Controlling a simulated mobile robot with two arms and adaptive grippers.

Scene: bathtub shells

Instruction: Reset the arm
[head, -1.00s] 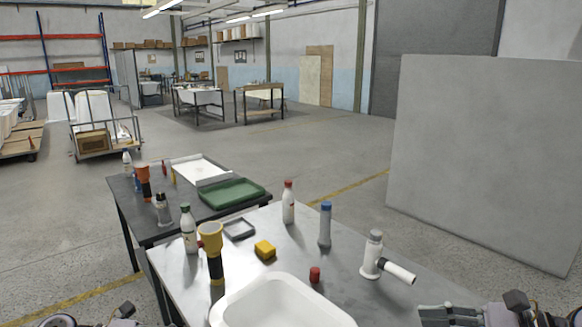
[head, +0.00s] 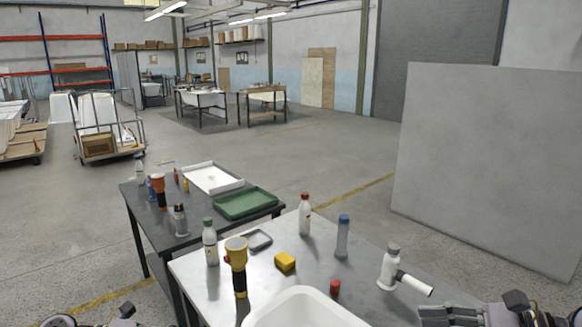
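My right arm (head: 490,312) shows at the bottom right edge. Parts of my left arm (head: 95,317) show at the bottom left edge. The fingertips of both grippers are not clearly visible, and I cannot see anything held. Both arms are low in the picture, apart from the objects on the near metal table (head: 310,268). A white tub shell (head: 305,308) is at that table's near edge, cut off by the bottom of the view.
The near table holds a yellow-black flashlight (head: 237,265), a yellow sponge (head: 285,262), several bottles and a red cap (head: 335,288). A dark table (head: 170,238) behind holds a green tray (head: 245,203). A large grey panel (head: 490,165) stands right. Open floor lies beyond.

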